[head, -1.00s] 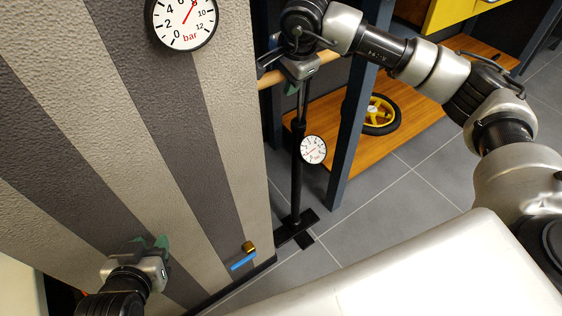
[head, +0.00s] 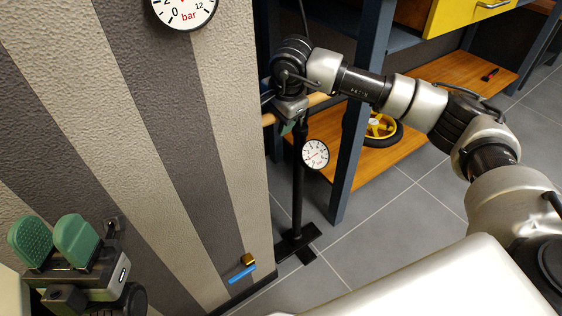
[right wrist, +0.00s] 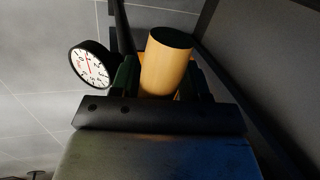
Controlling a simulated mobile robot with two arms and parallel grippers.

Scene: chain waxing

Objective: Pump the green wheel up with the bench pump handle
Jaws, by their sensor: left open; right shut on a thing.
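The black bench pump (head: 298,195) stands upright on its flat foot beside the striped wall. Its round white gauge (head: 315,153) faces me and also shows in the right wrist view (right wrist: 91,65). The pump's wooden handle (head: 316,99) runs crosswise near the top. My right gripper (head: 287,126) is shut on this handle; the right wrist view shows the handle (right wrist: 167,62) between the green fingers. My left gripper (head: 54,240) is open and empty at the lower left, its green pads apart. No green wheel shows in these frames.
A larger bar gauge (head: 185,8) is partly cut off at the top. A blue lever (head: 242,273) with a brass part sits low by the striped wall (head: 190,150). A yellow wheel (head: 380,130) lies on a wooden shelf (head: 415,135) behind a dark post (head: 350,150). Grey floor is clear.

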